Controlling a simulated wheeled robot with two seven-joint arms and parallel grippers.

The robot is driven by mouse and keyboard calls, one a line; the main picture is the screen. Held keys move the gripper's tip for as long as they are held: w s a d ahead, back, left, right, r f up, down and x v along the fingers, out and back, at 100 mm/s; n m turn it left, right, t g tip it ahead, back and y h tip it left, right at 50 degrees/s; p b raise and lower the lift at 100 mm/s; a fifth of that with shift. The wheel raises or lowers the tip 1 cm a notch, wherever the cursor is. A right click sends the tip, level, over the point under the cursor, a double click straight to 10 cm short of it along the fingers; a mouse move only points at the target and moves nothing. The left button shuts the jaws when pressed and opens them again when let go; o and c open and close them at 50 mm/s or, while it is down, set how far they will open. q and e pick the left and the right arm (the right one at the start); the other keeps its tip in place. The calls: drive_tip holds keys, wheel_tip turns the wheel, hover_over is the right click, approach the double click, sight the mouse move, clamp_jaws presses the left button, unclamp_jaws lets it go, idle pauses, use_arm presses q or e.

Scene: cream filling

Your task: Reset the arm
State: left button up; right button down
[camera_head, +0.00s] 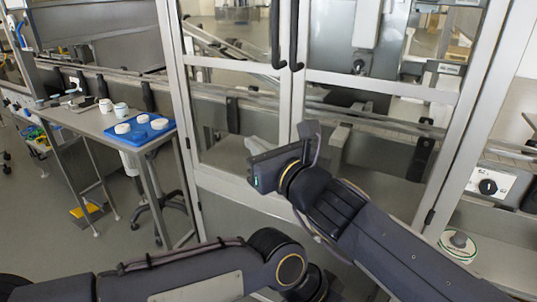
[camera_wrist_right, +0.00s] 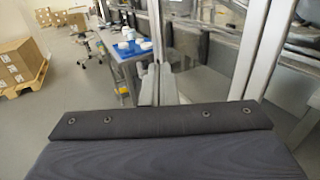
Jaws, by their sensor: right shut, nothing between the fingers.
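My right gripper (camera_head: 274,166) is held up in front of the glass doors in the head view, at the end of my right arm. In the right wrist view the two pale fingers (camera_wrist_right: 158,84) are together and hold nothing. My left arm comes in from the lower left and bends near the bottom middle, close to my right arm. The left gripper does not show.
A metal-framed glass door unit (camera_head: 236,110) stands directly ahead. At left, a workbench (camera_head: 86,118) carries a blue tray (camera_head: 138,139) with several white round pieces, and two cups beside it. A stool (camera_head: 160,207) is beneath. Cardboard boxes (camera_wrist_right: 18,62) sit on a pallet at left.

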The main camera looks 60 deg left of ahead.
use_arm(q)
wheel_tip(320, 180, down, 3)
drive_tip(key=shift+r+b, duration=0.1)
drive_tip(key=shift+b, duration=0.75)
use_arm(e)
drive_tip(key=s+d, duration=0.1)
drive_tip(key=s, duration=0.2)
drive_tip(key=shift+d, duration=0.4)
drive_tip(key=shift+w+d, duration=0.1)
